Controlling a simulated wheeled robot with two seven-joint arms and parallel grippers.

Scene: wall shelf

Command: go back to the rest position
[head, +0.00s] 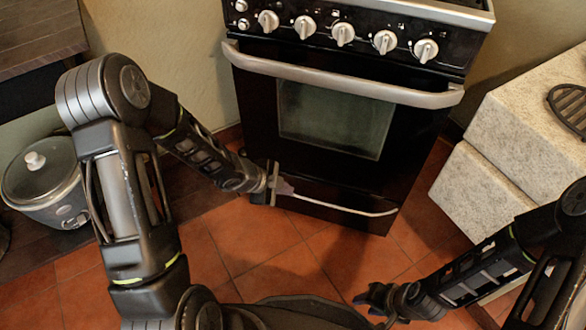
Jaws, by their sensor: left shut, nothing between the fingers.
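My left gripper (282,187) is in front of the lower left part of the stove, close to the left end of the lower drawer's handle (345,208). It is shut with nothing held; whether it touches the stove cannot be told. My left arm reaches in from the left and bends down toward it. My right gripper (367,298) is low in the picture, over the tiled floor, at the end of my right arm. Its fingers are small and dark, so their opening cannot be told. No object shows in it.
The black stove (255,110) stands ahead, its oven door and lower drawer looking closed. Pale stone-like blocks (480,190) stand at the right, with a dark slatted trivet (570,108) on top. A lidded cooker (45,180) is at the left. Red floor tiles (250,235) between are clear.

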